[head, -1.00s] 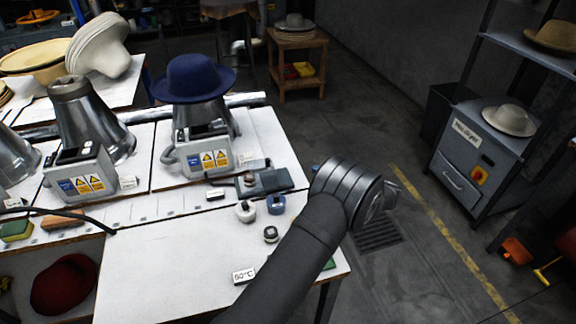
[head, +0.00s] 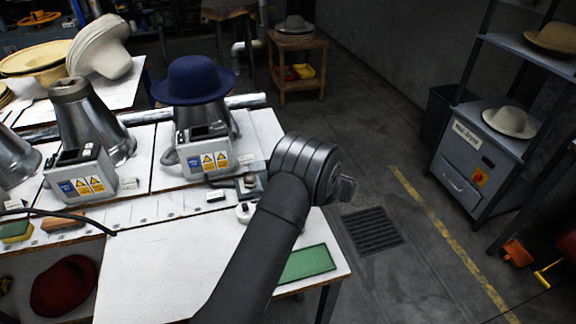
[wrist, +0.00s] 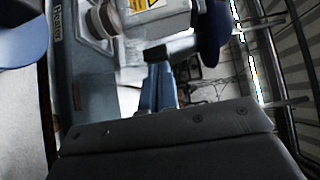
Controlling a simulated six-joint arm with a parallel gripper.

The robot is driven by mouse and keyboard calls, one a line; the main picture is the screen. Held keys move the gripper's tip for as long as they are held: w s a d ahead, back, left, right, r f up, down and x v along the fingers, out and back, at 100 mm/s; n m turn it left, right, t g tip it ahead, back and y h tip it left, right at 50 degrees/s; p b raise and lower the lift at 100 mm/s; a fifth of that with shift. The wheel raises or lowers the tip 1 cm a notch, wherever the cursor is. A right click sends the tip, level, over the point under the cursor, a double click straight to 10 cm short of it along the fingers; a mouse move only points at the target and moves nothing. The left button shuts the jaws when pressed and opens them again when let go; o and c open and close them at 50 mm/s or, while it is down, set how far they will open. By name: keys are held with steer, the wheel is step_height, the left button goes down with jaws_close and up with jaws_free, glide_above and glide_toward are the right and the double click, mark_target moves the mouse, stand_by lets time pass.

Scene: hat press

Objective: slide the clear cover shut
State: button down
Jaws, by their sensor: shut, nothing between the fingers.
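I cannot make out the clear cover for certain in either view. A grey control box (head: 205,152) with yellow warning stickers stands at the front of the right-hand press; its stickered face also shows at the top of the wrist view (wrist: 158,18). A low grey-blue unit (head: 259,185) lies on the table in front of it, partly hidden by my arm. My gripper (wrist: 158,84) shows in the wrist view as narrow fingers beyond its wide dark body. It is shut and empty, pointing towards the stickered box. In the head view my arm hides the fingers.
A blue hat (head: 194,80) sits on the right-hand press. A second press (head: 85,115) with its own box stands to the left. A green mat (head: 306,263) lies at the table's right corner. The front of the white tabletop (head: 150,270) is clear.

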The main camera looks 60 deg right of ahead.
steer(key=shift+w+a, duration=1.85)
steer(key=shift+w, duration=0.05)
steer(key=s+d, duration=0.3)
steer(key=s, duration=0.1)
steer(key=shift+d, duration=0.2)
steer(key=s, duration=0.9)
steer(key=shift+s+a, duration=0.1)
steer(key=shift+s, duration=0.1)
